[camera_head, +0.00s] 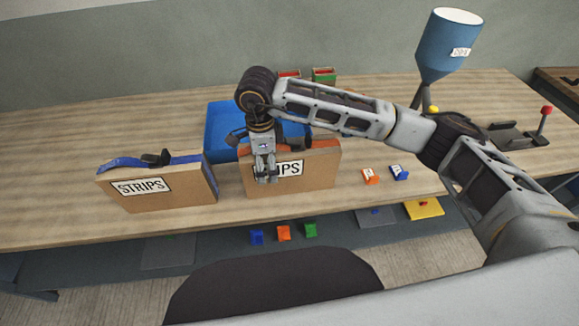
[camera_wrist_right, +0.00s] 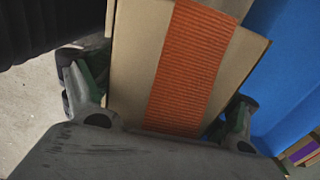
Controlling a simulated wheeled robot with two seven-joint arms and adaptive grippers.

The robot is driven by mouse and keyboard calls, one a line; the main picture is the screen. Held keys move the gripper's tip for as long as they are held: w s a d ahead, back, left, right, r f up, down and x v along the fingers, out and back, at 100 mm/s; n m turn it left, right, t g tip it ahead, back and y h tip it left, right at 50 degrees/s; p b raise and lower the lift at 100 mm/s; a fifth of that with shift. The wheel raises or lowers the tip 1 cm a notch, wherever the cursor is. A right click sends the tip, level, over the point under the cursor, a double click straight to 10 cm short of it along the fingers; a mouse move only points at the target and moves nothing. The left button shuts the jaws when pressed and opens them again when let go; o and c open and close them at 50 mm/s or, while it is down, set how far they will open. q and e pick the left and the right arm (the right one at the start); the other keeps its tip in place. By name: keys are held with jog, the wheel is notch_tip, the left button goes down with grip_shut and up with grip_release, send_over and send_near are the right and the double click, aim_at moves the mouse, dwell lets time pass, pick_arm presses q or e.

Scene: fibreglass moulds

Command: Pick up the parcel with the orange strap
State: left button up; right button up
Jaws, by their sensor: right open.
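The parcel with the orange strap (camera_head: 316,175) stands upright on the table, a brown box with a partly hidden STRIPS label. Its orange strap (camera_wrist_right: 188,65) runs along the top in the right wrist view. My right gripper (camera_head: 266,176) is open and pointing down at this parcel, in front of part of its label. In the right wrist view its fingers (camera_wrist_right: 160,112) are on either side of the box, with the strap between them; I cannot tell whether they touch it. My left gripper is not in view.
A similar parcel with a blue strap (camera_head: 178,190) stands to the left. A blue bin (camera_head: 222,128) is right behind the orange-strap parcel. A blue hopper (camera_head: 445,50) stands at the back right. Small orange (camera_head: 370,176) and blue (camera_head: 399,173) pieces lie to the right.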

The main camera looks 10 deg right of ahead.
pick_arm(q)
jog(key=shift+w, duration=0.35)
pick_arm(e)
jog(key=shift+c, duration=0.5)
